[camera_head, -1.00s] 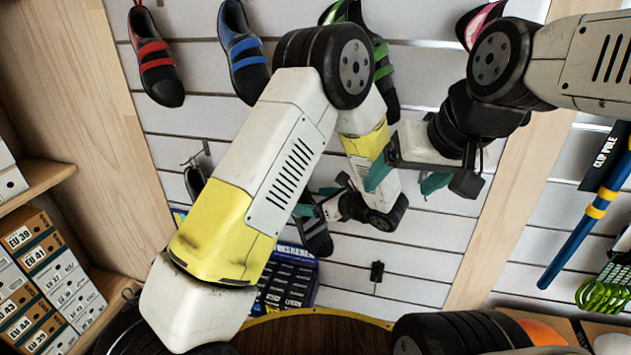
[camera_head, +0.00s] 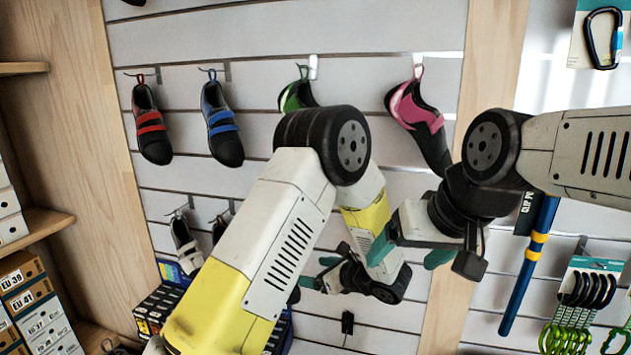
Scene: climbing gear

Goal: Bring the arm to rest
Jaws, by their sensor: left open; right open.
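My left arm, white and yellow, comes up from the lower left and bends down at a black elbow. Its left gripper (camera_head: 318,272) is open, with two teal fingertips apart and no object visible between them. My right arm comes in from the right edge. Its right gripper (camera_head: 410,253) is open, with teal fingertips apart and nothing seen held. The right gripper appears close to my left forearm and partly overlaps it in the picture; I cannot tell the gap between them.
A white slatted wall ahead holds a red-strapped shoe (camera_head: 152,128), a blue-strapped shoe (camera_head: 221,125) and a pink shoe (camera_head: 420,122). A blue clip pole (camera_head: 528,265) and green-slung carabiners (camera_head: 578,305) hang right. Shelves with shoe boxes (camera_head: 40,308) stand left.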

